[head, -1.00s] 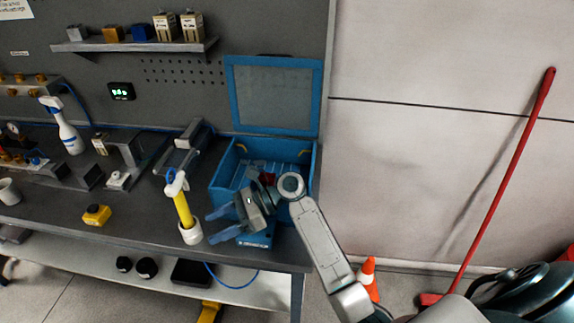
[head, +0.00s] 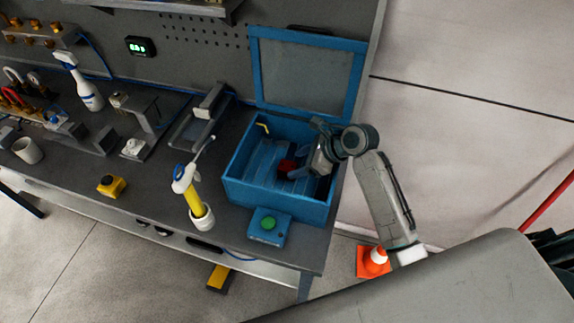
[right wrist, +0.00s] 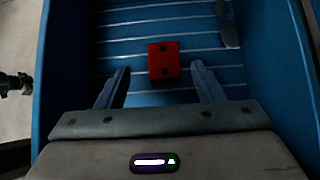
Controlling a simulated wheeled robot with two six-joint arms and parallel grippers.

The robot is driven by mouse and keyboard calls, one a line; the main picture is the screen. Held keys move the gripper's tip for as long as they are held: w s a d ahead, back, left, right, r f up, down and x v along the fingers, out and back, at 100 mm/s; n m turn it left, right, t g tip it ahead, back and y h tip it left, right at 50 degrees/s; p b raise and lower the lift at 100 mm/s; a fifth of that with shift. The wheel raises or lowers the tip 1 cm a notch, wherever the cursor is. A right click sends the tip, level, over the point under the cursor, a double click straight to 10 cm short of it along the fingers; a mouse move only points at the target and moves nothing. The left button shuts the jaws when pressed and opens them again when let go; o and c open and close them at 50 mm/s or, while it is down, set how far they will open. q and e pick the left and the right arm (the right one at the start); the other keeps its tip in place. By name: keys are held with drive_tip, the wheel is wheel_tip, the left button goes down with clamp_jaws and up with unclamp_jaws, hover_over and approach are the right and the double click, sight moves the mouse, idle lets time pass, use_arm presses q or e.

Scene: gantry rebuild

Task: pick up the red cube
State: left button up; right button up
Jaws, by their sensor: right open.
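The red cube (head: 287,166) lies inside the open blue box (head: 275,201). In the right wrist view the red cube (right wrist: 164,60) sits on the box's ribbed blue floor, with dark dots on its faces. My right gripper (head: 292,174) reaches into the box from the right and is beside the cube in the head view. In the right wrist view its two fingers (right wrist: 160,80) are spread apart, with the cube ahead of and between their tips. The gripper is open and empty. My left gripper is not in view.
The box's lid (head: 306,75) stands open at the back. A blue unit with a green button (head: 268,225) is in front of the box. Box walls flank the gripper closely.

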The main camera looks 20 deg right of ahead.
sight(288, 165)
drive_tip(key=shift+w+a+f, duration=0.35)
drive_tip(key=shift+a+f, duration=0.05)
drive_tip(key=shift+w+a+f, duration=0.1)
drive_tip(key=shift+w+f, duration=0.05)
drive_tip(key=shift+f, duration=0.1)
drive_tip(key=shift+w+a+f+p, duration=0.35)
drive_tip(key=shift+a+f+p, duration=0.1)
drive_tip(key=shift+p, duration=0.25)
drive_tip(key=p+x, duration=0.1)
drive_tip(key=x, duration=0.2)
drive_tip(key=shift+f, duration=0.1)
drive_tip(key=shift+w+a+f, duration=0.2)
drive_tip(key=shift+f, duration=0.1)
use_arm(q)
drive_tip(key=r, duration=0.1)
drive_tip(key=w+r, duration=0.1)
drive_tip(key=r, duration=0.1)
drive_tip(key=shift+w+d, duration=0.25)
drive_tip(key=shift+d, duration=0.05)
use_arm(e)
drive_tip(key=c, duration=1.2)
